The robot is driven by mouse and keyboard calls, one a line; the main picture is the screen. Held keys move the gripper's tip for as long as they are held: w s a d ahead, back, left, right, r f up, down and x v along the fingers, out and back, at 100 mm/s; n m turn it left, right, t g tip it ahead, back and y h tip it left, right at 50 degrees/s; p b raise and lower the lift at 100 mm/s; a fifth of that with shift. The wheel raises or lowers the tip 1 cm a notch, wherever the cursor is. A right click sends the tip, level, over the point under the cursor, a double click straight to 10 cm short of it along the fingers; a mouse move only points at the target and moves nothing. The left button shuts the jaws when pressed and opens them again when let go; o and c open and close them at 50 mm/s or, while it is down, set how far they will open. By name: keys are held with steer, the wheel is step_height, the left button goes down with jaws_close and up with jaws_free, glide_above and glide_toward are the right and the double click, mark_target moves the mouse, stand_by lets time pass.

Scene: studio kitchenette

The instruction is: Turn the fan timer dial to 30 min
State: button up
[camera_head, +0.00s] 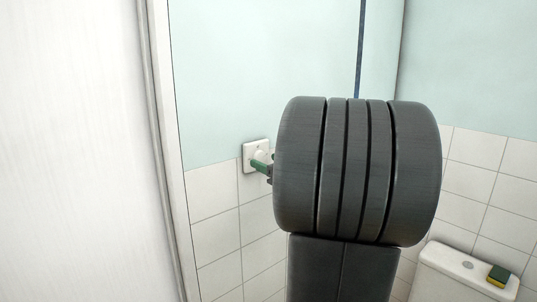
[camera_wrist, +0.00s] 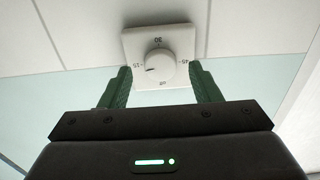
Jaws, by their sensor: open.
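The fan timer dial (camera_wrist: 160,66) is a round white knob on a square white plate (camera_wrist: 184,36) on the wall. In the wrist view its plate shows 30 at the top, 15 at the left and 45 at the right. A dark mark on the knob points left, close to 15. My gripper (camera_wrist: 160,69) is open, with one green finger on each side of the dial and gaps between fingers and knob. In the head view the plate (camera_head: 247,151) shows left of my arm, which hides most of the gripper; a green finger (camera_head: 259,166) overlaps the plate.
White tiles (camera_head: 216,205) cover the lower wall, with pale green paint above. A white door or panel (camera_head: 80,150) stands at the left. A white cistern (camera_head: 450,277) with a green and yellow sponge (camera_head: 498,276) is at the lower right.

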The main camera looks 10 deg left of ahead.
steer(key=shift+x, duration=0.8)
steer(key=c, duration=1)
